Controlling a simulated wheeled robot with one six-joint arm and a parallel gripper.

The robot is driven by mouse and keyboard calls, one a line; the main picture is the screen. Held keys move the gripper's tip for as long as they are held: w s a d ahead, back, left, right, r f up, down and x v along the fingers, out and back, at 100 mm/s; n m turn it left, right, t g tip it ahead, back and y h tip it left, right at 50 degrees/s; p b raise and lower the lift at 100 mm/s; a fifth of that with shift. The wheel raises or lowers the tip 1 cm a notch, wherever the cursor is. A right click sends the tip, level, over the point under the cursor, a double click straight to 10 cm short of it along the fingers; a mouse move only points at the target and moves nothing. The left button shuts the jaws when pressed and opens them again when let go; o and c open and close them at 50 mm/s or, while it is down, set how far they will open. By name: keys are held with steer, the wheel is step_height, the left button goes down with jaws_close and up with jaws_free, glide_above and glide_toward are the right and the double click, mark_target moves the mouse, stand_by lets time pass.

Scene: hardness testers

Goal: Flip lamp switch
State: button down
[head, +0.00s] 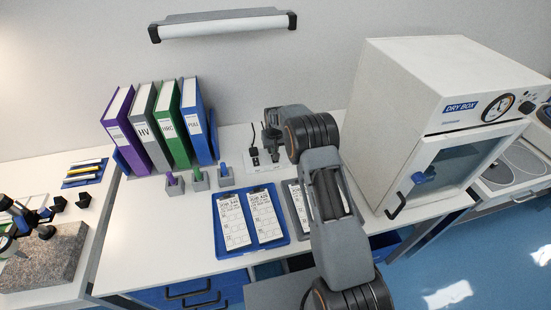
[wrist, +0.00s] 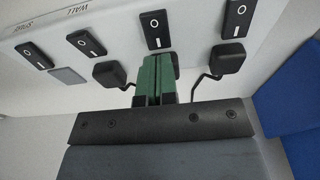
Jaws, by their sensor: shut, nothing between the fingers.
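A pale switch panel (wrist: 200,18) with several black rocker switches lies below my gripper, with upside-down lettering that reads WALL and SPARE. One rocker switch (wrist: 155,29) is just beyond the green fingertips of my gripper (wrist: 157,62), which are shut together and empty. I cannot tell whether they touch the panel. Other rockers are at the right (wrist: 237,17) and left (wrist: 86,43). In the head view my gripper (head: 268,142) is over the panel (head: 252,161) at the back of the table, hiding part of it. A long wall lamp (head: 222,25) hangs above.
Several binders (head: 160,122) stand left of the panel, with small holders (head: 200,180) in front. A blue tray (head: 279,241) with cards is nearer me. A dry box (head: 405,120) stands at the right. Black plug-like blocks (wrist: 110,73) flank the fingers.

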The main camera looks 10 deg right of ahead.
steer(key=shift+f+b, duration=1.1)
steer(key=shift+f, duration=0.3)
stand_by(0.6)
steer(key=shift+r, duration=0.15)
steer(key=shift+r+p, duration=1.55)
steer(key=shift+r, duration=1.85)
